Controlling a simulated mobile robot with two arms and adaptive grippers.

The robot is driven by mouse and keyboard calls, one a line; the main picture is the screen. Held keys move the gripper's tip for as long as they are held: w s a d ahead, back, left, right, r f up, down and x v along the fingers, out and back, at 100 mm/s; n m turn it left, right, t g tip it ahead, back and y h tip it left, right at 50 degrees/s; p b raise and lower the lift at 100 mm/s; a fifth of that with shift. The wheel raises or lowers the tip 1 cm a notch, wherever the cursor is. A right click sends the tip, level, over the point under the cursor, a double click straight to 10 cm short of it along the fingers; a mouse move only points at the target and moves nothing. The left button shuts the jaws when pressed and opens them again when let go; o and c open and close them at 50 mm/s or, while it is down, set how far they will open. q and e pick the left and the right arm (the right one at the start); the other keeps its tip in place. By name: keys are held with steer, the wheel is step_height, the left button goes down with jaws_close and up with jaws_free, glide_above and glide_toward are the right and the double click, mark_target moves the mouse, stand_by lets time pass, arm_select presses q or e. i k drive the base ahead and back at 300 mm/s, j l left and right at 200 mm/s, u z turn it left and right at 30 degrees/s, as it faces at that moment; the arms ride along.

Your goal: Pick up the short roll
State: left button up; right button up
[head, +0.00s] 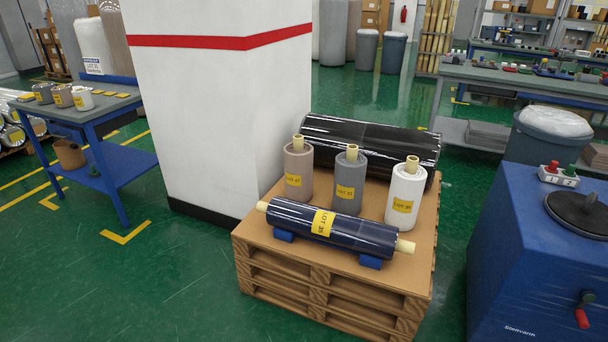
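A dark navy wrapped roll (290,224) with a yellow label lies on blue cradles at the front of a stacked pallet (262,257). Its pale core sticks out at both ends. Behind it stand three small upright rolls: a pinkish-brown roll (299,165), a grey roll (349,174) and a white roll (405,205), each with a core on top and a yellow label. A longer black wrapped roll (345,130) lies at the back, partly hidden by them. I cannot tell which one is called the short roll. Neither gripper is in view.
A white pillar (205,110) with a red stripe stands just left of the pallet. A blue machine (545,260) stands to the right, with floor between. A blue table (105,112) with small rolls is at far left. Green floor (130,285) is clear at front left.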

mark_target(298, 155)
steer(key=i+j+z, duration=0.1)
steer(key=i+z, duration=0.15)
steer(key=z, duration=0.25)
steer(key=i+j+z, duration=0.2)
steer(key=z, duration=0.25)
